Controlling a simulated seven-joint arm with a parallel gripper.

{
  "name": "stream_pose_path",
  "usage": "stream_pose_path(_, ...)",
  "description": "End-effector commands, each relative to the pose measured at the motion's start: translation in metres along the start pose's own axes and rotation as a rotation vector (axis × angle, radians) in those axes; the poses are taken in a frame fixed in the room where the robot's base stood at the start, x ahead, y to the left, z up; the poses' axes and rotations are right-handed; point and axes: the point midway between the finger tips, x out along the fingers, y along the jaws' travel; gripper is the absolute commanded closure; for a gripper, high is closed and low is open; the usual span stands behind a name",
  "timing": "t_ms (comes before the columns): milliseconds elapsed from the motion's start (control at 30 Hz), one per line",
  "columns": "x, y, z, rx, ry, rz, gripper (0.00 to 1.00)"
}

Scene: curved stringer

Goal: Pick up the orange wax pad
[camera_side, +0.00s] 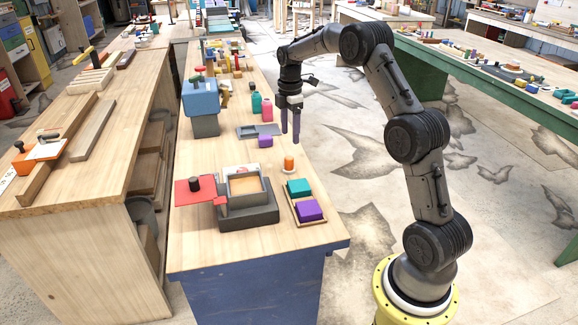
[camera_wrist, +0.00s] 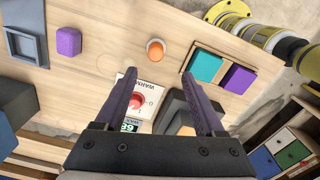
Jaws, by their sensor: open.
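A small orange round piece (camera_side: 289,163) stands on the bench, right of the grey warmer box, with a pale rim or base. It also shows in the wrist view (camera_wrist: 155,50), beyond my fingertips. A tan-orange surface (camera_side: 246,185) lies inside the grey box, and an orange patch (camera_wrist: 186,131) shows there in the wrist view; I cannot tell which orange thing is the wax pad. My gripper (camera_side: 290,138) is above the bench, behind the orange round piece in the side view. Its fingers (camera_wrist: 160,76) are apart with nothing between them.
A wooden tray (camera_side: 293,207) holds a teal block (camera_side: 299,187) and a purple block (camera_side: 309,210). The grey box (camera_side: 250,217) has a red plate (camera_side: 194,191) at its left. A purple block (camera_side: 265,141) sits by a grey tray (camera_side: 248,131). Bare wood surrounds the orange round piece.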

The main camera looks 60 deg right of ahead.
Motion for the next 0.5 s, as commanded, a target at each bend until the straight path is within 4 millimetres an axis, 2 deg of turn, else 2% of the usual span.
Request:
stream_pose_path(33,0.012,-0.001,0.000,0.000,0.000,-0.005,0.29)
stream_pose_path(200,0.041,0.000,-0.001,-0.001,0.000,-0.002,0.29)
stream_pose_path(500,0.064,0.002,0.000,-0.001,0.000,-0.001,0.29)
